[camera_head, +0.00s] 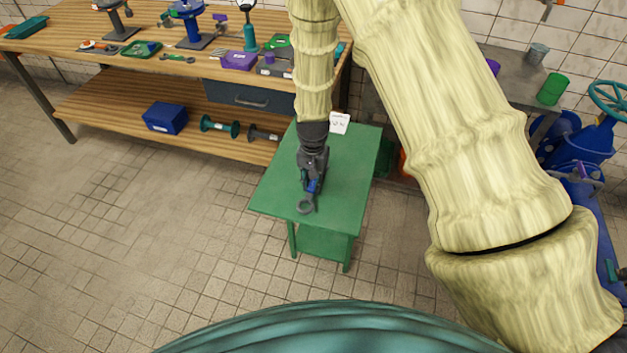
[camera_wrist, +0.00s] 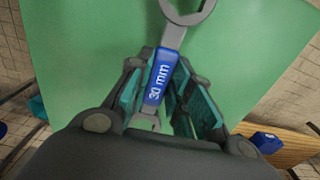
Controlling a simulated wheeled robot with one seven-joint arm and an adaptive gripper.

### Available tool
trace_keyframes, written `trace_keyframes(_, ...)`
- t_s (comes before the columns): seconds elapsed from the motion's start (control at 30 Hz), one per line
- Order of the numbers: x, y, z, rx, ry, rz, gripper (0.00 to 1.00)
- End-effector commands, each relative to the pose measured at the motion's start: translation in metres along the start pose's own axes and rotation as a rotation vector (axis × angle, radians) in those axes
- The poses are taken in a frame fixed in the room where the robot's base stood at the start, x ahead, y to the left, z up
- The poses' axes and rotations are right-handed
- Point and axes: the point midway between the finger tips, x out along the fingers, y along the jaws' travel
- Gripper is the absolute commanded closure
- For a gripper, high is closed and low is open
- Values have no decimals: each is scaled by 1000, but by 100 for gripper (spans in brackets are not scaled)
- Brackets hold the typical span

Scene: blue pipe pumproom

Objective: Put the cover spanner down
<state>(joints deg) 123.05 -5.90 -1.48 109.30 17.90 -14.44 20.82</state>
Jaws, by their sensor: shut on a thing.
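The cover spanner (camera_wrist: 159,77) has a grey ring head and a blue grip marked "30 mm". My gripper (camera_wrist: 168,92) is shut on its blue grip, with teal-lined fingers on both sides. In the head view, my gripper (camera_head: 312,178) is over the front part of the green table (camera_head: 347,178). The spanner's ring (camera_head: 305,206) sticks out toward the table's front edge. The green top fills most of the background in the wrist view. I cannot tell whether the spanner touches the tabletop.
A small white card (camera_head: 339,123) stands at the table's back edge. A wooden workbench (camera_head: 150,65) with tools stands behind, with a blue bin (camera_head: 165,117) on its lower shelf. Blue valve pipework (camera_head: 590,140) stands at the right. The green tabletop right of my gripper is clear.

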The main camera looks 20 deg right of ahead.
Motion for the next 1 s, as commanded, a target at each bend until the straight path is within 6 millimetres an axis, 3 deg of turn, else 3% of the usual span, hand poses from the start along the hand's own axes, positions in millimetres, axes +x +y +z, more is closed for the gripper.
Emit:
trace_keyframes(0.53,13,-1,0,-1,1,-1,100)
trace_keyframes(0.57,13,-1,0,0,1,-1,75)
trace_keyframes(0.67,13,-1,0,0,1,-1,57)
trace_keyframes(1.0,11,0,0,0,1,-1,57)
